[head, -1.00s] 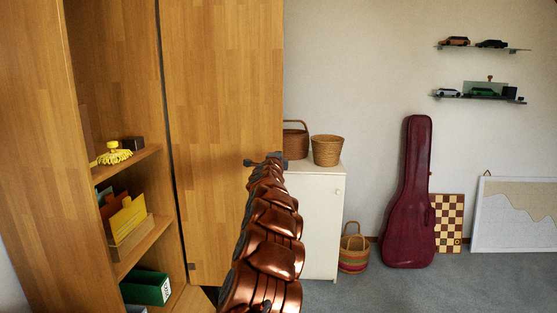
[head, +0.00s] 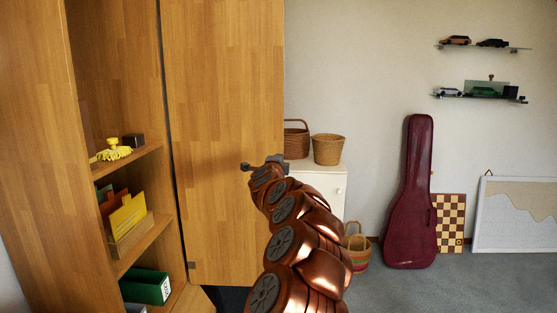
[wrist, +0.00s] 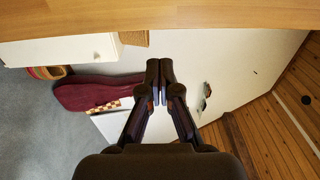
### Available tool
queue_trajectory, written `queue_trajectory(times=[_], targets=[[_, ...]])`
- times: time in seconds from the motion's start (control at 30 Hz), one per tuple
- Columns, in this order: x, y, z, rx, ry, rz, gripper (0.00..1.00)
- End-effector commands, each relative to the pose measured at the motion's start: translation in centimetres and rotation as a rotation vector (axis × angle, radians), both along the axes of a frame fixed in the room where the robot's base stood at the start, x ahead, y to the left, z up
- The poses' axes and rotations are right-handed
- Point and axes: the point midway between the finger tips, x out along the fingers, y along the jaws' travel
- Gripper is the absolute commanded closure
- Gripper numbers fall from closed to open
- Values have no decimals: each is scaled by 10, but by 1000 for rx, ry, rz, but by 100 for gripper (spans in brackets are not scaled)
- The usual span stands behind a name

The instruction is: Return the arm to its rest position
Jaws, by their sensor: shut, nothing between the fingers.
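My copper-coloured arm (head: 300,240) rises from the bottom of the head view and bends left towards the wooden door (head: 222,110) of the tall cabinet. My dark gripper (head: 250,166) is at its far end, seen small in front of the door's right part. In the wrist view, my gripper (wrist: 159,78) has its two fingertips together and empty. The door's wood (wrist: 160,14) fills the top strip of that view, apart from the fingers. Whether any part of the gripper touches the door cannot be told.
The open cabinet's shelves (head: 140,245) hold a yellow item (head: 112,150), folders (head: 128,215) and a green box (head: 148,287). A white cabinet (head: 326,180) with baskets (head: 328,149) stands behind my arm. A dark red instrument case (head: 409,200) leans at the wall. Grey carpet (head: 440,285) is open at right.

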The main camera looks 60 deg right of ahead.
Motion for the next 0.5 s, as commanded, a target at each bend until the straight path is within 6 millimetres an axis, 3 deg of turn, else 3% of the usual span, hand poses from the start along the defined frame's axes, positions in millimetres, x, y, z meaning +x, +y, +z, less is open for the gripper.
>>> queue_trajectory(times=[0.2, 0.5], targets=[[-8, 13, 1, 2, -2, 2, 100], [-11, 18, 0, 1, 0, 1, 100]])
